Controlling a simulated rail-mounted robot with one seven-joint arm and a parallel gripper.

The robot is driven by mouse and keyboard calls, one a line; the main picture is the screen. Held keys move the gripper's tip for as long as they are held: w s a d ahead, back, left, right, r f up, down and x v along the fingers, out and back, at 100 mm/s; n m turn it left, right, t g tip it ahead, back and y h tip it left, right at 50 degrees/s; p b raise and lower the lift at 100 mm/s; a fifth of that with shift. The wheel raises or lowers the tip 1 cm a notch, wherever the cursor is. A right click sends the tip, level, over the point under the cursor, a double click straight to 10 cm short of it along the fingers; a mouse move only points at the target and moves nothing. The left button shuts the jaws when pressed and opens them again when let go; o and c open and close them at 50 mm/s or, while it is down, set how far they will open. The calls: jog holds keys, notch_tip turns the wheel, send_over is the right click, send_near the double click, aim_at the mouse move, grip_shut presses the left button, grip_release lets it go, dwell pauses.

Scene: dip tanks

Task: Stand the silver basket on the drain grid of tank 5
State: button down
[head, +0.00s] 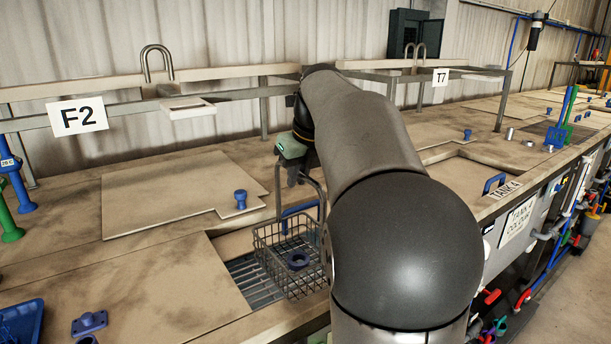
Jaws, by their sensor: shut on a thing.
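The silver basket (268,248) is a wire mesh basket with a tall handle, upright in the lower middle of the head view. My gripper (297,180) is shut on the top of the basket's handle, above the basket. A drain grid (253,282) of parallel grey bars shows below and left of the basket, in an opening of the bench top. The basket overlaps the grid in the picture; I cannot tell whether it touches it. My arm hides the basket's right edge, and no tank 5 label is readable.
A blue handle (300,212) stands behind the basket. A flat lid (170,190) with a blue knob (240,199) lies at the back left. A blue tray (20,322) is at the lower left. A "TANK 4" label (506,190) is to the right of my arm.

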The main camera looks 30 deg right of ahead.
jog(key=w+p, duration=0.2)
jog(key=w, duration=0.4)
jog(key=shift+w+a+r+p, duration=0.15)
jog(key=shift+w+p, duration=0.05)
jog(key=shift+p, duration=0.1)
jog(key=shift+w+f+b, duration=0.15)
jog(key=shift+f+b, duration=3)
jog(key=shift+f, duration=1.85)
jog(key=c, duration=1.4)
grip_release()
jog(key=shift+o, duration=0.2)
jog(key=shift+f+b, duration=0.15)
jog(key=shift+b, duration=0.15)
